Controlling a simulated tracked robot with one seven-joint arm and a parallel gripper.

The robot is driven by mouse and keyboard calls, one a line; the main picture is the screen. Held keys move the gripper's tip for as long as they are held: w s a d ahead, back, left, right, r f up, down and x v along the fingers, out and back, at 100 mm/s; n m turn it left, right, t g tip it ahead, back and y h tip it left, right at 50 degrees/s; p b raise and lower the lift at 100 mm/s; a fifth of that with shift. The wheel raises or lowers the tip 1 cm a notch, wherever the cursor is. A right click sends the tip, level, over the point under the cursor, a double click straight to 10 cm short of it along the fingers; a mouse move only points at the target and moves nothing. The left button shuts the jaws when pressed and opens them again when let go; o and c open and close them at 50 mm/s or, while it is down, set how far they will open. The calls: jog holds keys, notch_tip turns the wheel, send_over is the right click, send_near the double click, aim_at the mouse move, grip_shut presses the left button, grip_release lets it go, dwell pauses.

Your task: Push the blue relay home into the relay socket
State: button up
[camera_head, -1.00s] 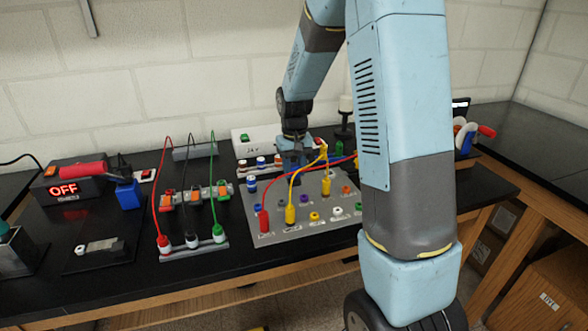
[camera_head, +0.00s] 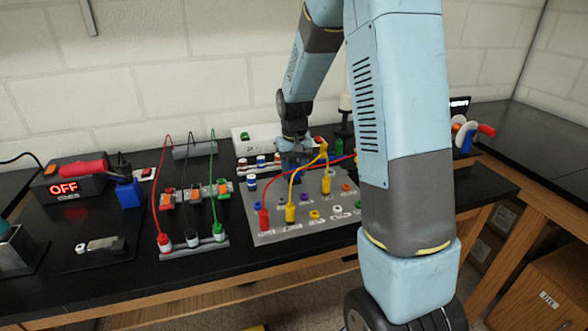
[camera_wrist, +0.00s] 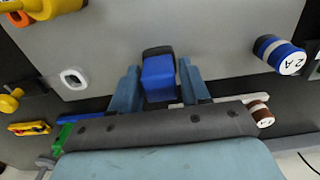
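The blue relay (camera_wrist: 158,78) shows in the wrist view as a small upright block between my fingers. A black piece that looks like the relay socket (camera_wrist: 158,50) shows just beyond it, at the edge of the grey panel. How deep the relay sits is hidden. My gripper (camera_wrist: 159,86) has its two blue fingers apart, one on each side of the relay, with narrow gaps showing.
The grey panel (camera_head: 275,232) carries coloured sockets and red and yellow leads close to my gripper. A blue-banded 2 A fuse (camera_wrist: 279,55) stands to the right in the wrist view. A white unit (camera_head: 246,142) stands behind.

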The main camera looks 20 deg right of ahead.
jog(key=o, duration=0.4)
jog(key=shift+r, duration=0.1)
notch_tip(320, 180, up, 14)
jog(key=shift+f, duration=0.25)
dwell(0.6)
jog(key=s+r+t, duration=0.2)
jog(key=s+r, duration=0.1)
jog(key=s, duration=0.6)
jog(key=s+r+t, duration=0.1)
jog(key=s+r, duration=0.1)
jog(key=s, duration=0.7)
jog(key=s+r+t, duration=0.2)
jog(key=s+r, duration=0.1)
jog(key=s, duration=0.7)
jog(key=shift+s+r+t, duration=0.1)
jog(key=shift+r+t, duration=0.2)
jog(key=shift+r, duration=0.05)
